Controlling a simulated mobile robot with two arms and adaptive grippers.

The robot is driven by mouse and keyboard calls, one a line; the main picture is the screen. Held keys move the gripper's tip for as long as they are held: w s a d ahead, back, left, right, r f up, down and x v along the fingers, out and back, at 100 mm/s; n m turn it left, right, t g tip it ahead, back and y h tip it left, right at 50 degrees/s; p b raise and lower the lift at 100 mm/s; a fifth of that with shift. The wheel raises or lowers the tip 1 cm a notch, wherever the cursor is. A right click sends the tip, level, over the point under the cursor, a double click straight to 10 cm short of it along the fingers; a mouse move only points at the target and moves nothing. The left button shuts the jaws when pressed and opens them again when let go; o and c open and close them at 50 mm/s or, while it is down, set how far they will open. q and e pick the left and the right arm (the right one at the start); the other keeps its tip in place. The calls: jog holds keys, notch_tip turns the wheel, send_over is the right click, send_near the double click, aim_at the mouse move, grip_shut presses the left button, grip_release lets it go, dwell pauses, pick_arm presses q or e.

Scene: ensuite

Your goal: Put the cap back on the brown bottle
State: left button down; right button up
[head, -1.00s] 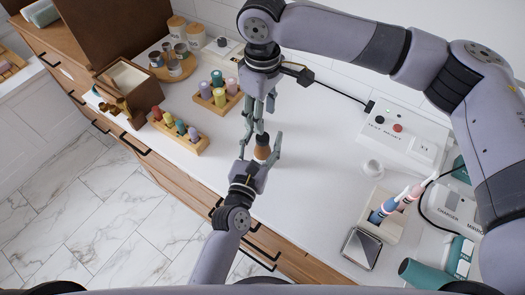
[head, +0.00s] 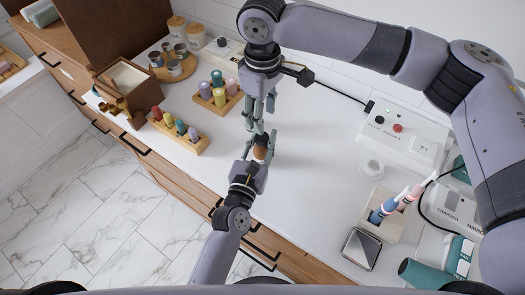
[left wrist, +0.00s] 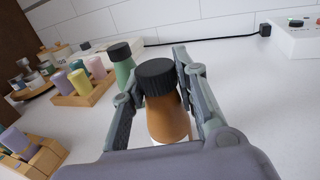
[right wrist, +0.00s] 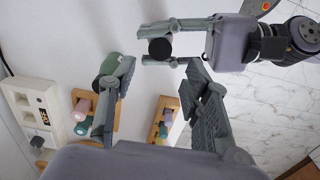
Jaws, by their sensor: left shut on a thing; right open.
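The brown bottle (left wrist: 168,122) stands upright on the white counter, with a black ribbed cap (left wrist: 156,77) on its top. How tightly the cap is seated cannot be told. My left gripper (head: 260,149) is shut around the bottle, one finger on each side, below the cap. The bottle (head: 259,153) is partly hidden by the fingers in the head view. My right gripper (head: 258,120) points down just above and behind it. It is open in the right wrist view (right wrist: 155,66), apart from the black cap (right wrist: 160,48).
A green bottle with a dark cap (left wrist: 122,66) stands close behind the brown one, near a right-gripper finger. Wooden racks of coloured bottles (head: 179,131) are to the left. A test-point box (head: 400,130) and toothbrush holder (head: 384,212) are to the right.

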jog(key=shift+o, duration=0.5)
pick_arm(q)
jog(key=shift+f, duration=0.1)
pick_arm(e)
jog(key=o, duration=0.5)
notch_tip(320, 180, up, 12)
pick_arm(q)
jog(key=c, duration=1.4)
grip_release()
jog(key=shift+a, duration=0.1)
jog(key=shift+o, duration=1.1)
